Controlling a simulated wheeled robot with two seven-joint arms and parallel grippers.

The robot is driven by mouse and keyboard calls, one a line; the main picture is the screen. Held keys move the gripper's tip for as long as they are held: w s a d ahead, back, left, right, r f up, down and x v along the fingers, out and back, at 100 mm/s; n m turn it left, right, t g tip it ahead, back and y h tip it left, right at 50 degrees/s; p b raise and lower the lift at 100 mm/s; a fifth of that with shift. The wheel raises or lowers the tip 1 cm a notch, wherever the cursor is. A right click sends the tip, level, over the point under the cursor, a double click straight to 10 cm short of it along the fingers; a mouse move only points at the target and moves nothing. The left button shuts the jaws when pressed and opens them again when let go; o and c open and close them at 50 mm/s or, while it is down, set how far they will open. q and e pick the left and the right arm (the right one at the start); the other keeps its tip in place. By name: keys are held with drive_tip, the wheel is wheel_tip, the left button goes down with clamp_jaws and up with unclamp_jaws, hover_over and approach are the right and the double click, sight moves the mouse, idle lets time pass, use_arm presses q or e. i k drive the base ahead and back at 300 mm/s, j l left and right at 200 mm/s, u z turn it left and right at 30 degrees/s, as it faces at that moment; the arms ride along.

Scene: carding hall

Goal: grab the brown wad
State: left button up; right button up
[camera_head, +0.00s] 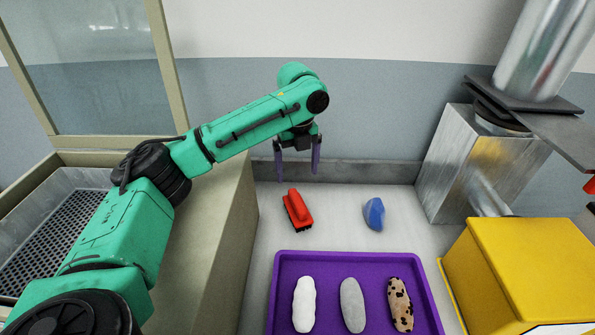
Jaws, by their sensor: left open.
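A purple tray (354,257) lies at the bottom middle and holds three elongated wads side by side. The right one is a light brown wad with dark brown spots (400,304); no plain brown wad shows. A white wad (304,304) is at the left and a grey wad (352,305) in the middle. My left gripper (297,172) is open and empty, its purple fingers pointing down near the back wall. It is well behind the tray and the spotted wad. My right gripper does not show.
A red brush (297,210) and a blue lump (374,214) lie on the pale worktop behind the tray. A yellow box (535,270) and a metal machine (465,160) stand at the right. A metal basin (45,230) with a perforated bottom is at the left.

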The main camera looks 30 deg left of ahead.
sight(400, 305)
drive_tip(key=k+l, duration=0.45)
drive_tip(key=k, duration=0.15)
drive_tip(key=k+l, duration=0.4)
drive_tip(key=k, duration=0.2)
drive_tip(key=k+l, duration=0.45)
drive_tip(key=k, duration=0.15)
